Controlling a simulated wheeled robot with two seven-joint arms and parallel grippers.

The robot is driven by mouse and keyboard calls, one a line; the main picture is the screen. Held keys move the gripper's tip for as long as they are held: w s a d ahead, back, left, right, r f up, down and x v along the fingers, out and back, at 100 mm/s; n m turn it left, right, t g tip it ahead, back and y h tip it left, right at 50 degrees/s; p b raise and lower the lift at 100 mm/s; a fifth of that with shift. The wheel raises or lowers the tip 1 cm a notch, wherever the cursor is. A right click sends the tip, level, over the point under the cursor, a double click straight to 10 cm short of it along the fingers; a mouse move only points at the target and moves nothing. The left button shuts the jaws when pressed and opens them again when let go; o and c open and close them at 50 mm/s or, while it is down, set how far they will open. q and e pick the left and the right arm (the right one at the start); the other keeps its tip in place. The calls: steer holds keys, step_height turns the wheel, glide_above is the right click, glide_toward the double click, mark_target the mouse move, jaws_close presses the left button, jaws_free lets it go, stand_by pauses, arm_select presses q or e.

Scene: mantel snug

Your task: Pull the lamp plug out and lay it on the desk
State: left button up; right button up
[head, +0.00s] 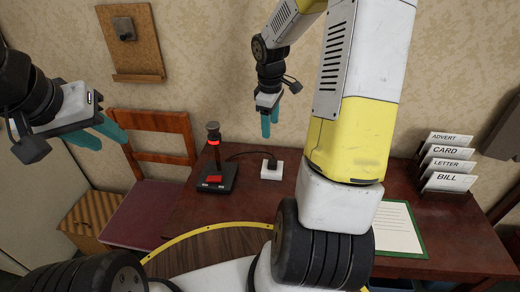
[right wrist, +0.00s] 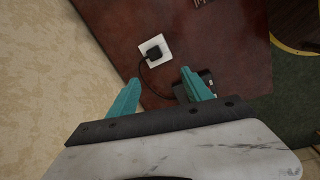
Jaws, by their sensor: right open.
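A black plug (head: 272,163) sits in a white socket block (head: 266,174) on the dark red-brown desk (head: 445,232). A dark cord runs left from the plug to a black lamp-like device (head: 213,155) with a red ring and a red switch on its base. My right gripper (head: 270,120) is open and empty above the socket. In the right wrist view the plug (right wrist: 154,53) and socket block (right wrist: 145,61) lie beyond the open fingertips (right wrist: 160,79), apart from them. My left gripper (head: 103,133) is open and empty at the far left, away from the plug.
A letter rack (head: 445,165) with labelled cards and a green-edged paper sheet (head: 398,228) are on the desk's right. A wooden chair (head: 150,124) stands left. A cork board (head: 131,42) hangs on the wall. The desk right of the socket is partly hidden by my arm.

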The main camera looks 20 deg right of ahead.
mark_target(273, 162)
steer(key=w+d+f+n, duration=0.1)
steer(key=f, duration=0.2)
steer(key=w+f+n, duration=0.1)
steer(key=f, duration=0.3)
steer(key=w+d+f+g, duration=0.1)
steer(key=f, duration=0.2)
steer(key=shift+w+d+f+n+y, duration=0.1)
steer(key=shift+d+f+n+y, duration=0.1)
steer(key=shift+d+n+y, duration=0.15)
steer(key=shift+f, duration=0.1)
steer(key=shift+f, duration=4.4)
steer(key=shift+c, duration=0.2)
jaws_close()
steer(key=shift+r, duration=0.1)
steer(key=shift+r, duration=2.9)
